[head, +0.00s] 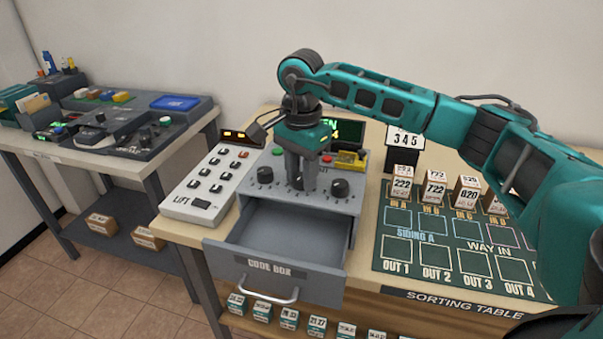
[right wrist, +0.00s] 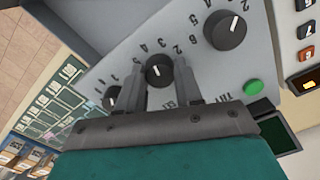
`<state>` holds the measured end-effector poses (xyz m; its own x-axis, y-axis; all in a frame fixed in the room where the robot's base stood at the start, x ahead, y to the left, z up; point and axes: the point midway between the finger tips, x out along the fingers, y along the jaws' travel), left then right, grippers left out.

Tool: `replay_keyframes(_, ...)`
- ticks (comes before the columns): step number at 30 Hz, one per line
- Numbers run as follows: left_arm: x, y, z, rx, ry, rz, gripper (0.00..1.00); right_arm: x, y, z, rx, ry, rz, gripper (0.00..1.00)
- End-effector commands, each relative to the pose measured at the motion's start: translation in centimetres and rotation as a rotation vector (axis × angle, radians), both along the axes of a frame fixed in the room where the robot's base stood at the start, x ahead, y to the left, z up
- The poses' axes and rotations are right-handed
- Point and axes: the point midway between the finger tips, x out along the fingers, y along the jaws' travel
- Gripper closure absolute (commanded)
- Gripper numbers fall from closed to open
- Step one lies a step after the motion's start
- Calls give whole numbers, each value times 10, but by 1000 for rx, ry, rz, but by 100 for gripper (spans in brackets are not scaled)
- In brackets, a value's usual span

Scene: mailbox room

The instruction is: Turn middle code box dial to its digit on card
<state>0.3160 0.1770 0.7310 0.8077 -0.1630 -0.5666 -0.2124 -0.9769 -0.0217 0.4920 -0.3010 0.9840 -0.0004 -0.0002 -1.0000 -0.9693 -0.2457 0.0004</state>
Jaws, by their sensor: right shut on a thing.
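The grey code box (head: 352,207) stands on the table with three black dials on its sloped panel. The left dial (head: 265,174) and right dial (head: 340,187) show clearly in the head view; my right gripper (head: 300,184) covers most of the middle one. In the right wrist view, the middle dial (right wrist: 158,70) sits between the fingertips of my right gripper (right wrist: 162,75), which is shut on it. A white pointer line and printed digits show there, but the exact setting is hard to read. My left gripper is not in view.
The box's drawer (head: 285,275) is pulled open and looks empty. A white keypad panel marked LIFT (head: 205,185) stands left of it. A green sorting mat (head: 455,255) and several numbered parcels lie to the right. A second table (head: 70,150) is further left.

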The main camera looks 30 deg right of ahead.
Motion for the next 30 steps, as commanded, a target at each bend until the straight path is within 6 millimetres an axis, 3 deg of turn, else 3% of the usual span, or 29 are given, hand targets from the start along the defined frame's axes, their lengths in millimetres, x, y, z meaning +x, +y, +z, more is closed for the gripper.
replay_keyframes(12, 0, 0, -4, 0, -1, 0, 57, 1, 0, 1, 2, -3, 235, 95)
replay_keyframes(30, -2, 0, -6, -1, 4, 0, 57, 0, 0, 1, 2, -3, 285, 95)
